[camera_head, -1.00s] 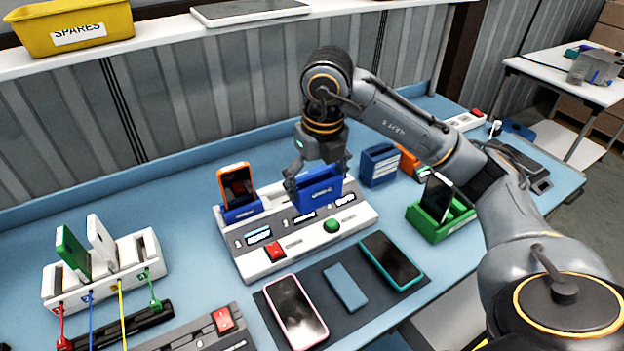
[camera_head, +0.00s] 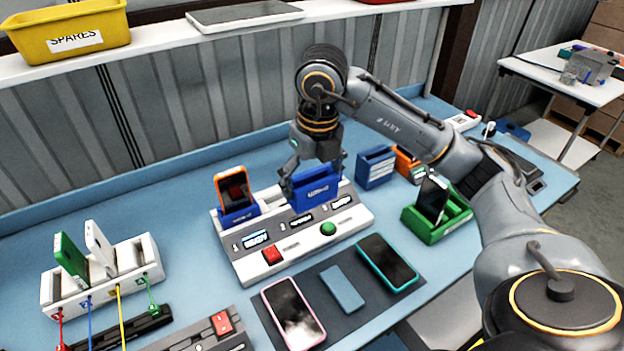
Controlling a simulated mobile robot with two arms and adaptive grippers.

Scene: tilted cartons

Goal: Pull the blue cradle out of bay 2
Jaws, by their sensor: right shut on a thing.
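The blue cradle (camera_head: 317,189) sits upright at the middle-right of the grey and white bay station (camera_head: 290,250). My right gripper (camera_head: 315,177) comes down from above and is shut on the cradle, one finger at its left end. Whether the cradle's base is still seated in the bay cannot be told. Another blue cradle with an orange phone (camera_head: 233,188) stands in the bay to its left. My left gripper is not in view.
A loose blue cradle (camera_head: 377,167) and a green cradle (camera_head: 437,222) with a phone stand to the right. Phones (camera_head: 388,262) lie on a dark mat in front. A white charging rack (camera_head: 100,275) is at left. A yellow SPARES bin (camera_head: 70,28) is on the shelf.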

